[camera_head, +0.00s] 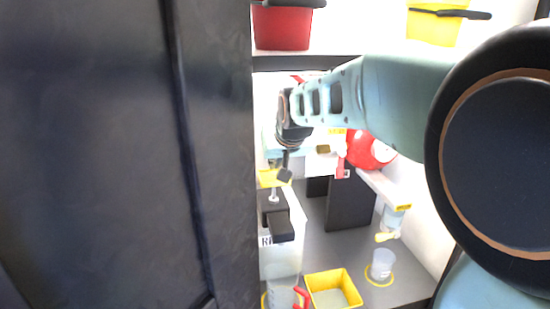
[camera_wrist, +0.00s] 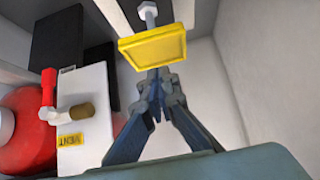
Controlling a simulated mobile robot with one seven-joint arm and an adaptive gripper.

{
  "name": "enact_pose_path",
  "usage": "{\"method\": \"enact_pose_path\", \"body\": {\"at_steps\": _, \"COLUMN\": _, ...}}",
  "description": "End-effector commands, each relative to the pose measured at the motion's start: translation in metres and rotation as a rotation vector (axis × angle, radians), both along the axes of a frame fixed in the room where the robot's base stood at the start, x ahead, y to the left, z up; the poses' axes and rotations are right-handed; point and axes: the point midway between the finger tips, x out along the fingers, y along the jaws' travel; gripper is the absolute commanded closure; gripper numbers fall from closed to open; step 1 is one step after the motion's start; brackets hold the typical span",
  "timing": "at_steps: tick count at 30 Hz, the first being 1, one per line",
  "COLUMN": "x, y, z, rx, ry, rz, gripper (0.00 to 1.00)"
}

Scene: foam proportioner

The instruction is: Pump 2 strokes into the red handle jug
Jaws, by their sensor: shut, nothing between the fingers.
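The red handle jug (camera_head: 282,293) is a clear jug at the bottom of the head view, with its red handle (camera_head: 302,297) on its right; the frame edge cuts it off. A yellow pump plate (camera_head: 267,178) sits on a metal rod (camera_head: 274,195) above a white container (camera_head: 278,258) with a black block (camera_head: 283,227) on it. My gripper (camera_head: 285,174) is shut and empty, pointing down close to the plate. In the wrist view the plate (camera_wrist: 153,50) lies just beyond my closed fingertips (camera_wrist: 157,98); I cannot tell whether they touch.
A yellow tray (camera_head: 333,291) and a second clear jug (camera_head: 382,265) stand right of the red handle jug. A red tank (camera_head: 366,150) and a white panel marked VENT (camera_wrist: 85,125), with a red lever (camera_wrist: 48,88), are nearby. A dark panel (camera_head: 130,150) blocks the left.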

Motion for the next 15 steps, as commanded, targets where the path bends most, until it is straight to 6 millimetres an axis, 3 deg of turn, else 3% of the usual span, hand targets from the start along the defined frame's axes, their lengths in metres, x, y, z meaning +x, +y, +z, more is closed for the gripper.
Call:
{"method": "enact_pose_path", "body": {"at_steps": 1, "x": -0.002, "y": 0.0, "z": -0.013, "rx": 0.0, "ry": 0.0, "rz": 0.0, "gripper": 1.0}}
{"method": "enact_pose_path", "body": {"at_steps": 6, "x": -0.004, "y": 0.0, "z": -0.026, "rx": 0.0, "ry": 0.0, "rz": 0.001, "gripper": 1.0}}
{"method": "enact_pose_path", "body": {"at_steps": 15, "x": -0.005, "y": 0.0, "z": -0.027, "rx": 0.0, "ry": 0.0, "rz": 0.001, "gripper": 1.0}}
